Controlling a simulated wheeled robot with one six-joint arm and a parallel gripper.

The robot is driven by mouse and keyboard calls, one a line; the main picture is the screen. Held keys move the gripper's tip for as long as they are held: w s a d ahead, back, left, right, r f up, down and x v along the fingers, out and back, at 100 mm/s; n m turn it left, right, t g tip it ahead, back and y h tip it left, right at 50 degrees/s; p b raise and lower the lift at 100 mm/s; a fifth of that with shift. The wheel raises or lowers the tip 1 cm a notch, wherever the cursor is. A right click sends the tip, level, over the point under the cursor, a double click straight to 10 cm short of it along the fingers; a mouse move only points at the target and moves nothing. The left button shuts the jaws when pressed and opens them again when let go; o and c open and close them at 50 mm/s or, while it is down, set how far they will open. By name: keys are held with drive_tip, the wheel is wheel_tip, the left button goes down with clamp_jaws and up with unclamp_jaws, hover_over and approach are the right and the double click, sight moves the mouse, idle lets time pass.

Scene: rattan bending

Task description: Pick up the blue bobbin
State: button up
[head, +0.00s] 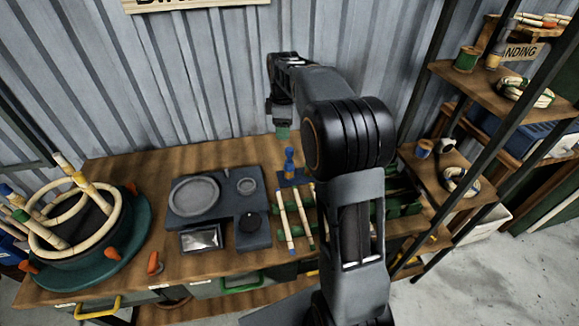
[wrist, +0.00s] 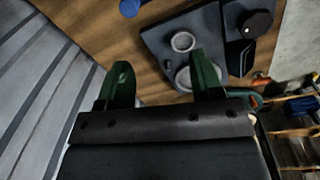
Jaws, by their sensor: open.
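A blue upright piece (head: 290,162) with a narrow neck, which may be the bobbin, stands on a small dark blue pad on the workbench (head: 140,170). A rounded blue shape (wrist: 130,8) at the top edge of the wrist view is probably the same piece, mostly cut off. Another blue spool-like thing (head: 424,150) stands on the right-hand shelf. My gripper (head: 282,133) is above the bench by the wall, its green fingers pointing down, just above the blue piece in the head picture. In the wrist view its fingers (wrist: 162,78) are apart and empty.
A dark grey device (head: 252,233) with round dishes stands left of the blue piece. Pale rattan sticks (head: 284,220) lie in front of it. A green round base (head: 125,240) with rattan rings is at the left. The corrugated wall (head: 190,80) is close behind.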

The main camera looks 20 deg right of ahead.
sight(289, 149)
drive_tip(key=w+d+f+n, duration=0.1)
drive_tip(key=f, duration=0.2)
drive_tip(key=w+d+f+n, duration=0.1)
drive_tip(key=w+f, duration=0.1)
drive_tip(key=f, duration=0.1)
drive_tip(key=w+d+f+n+p, duration=0.1)
drive_tip(key=f, duration=0.2)
drive_tip(key=shift+w+d+f+g, duration=0.2)
drive_tip(key=shift+f+g, duration=0.05)
drive_tip(key=shift+g, duration=0.05)
drive_tip(key=shift+d+f+p, duration=0.15)
drive_tip(key=shift+f+p, duration=0.55)
drive_tip(key=shift+f, duration=2.5)
drive_tip(key=shift+c, duration=0.2)
clamp_jaws()
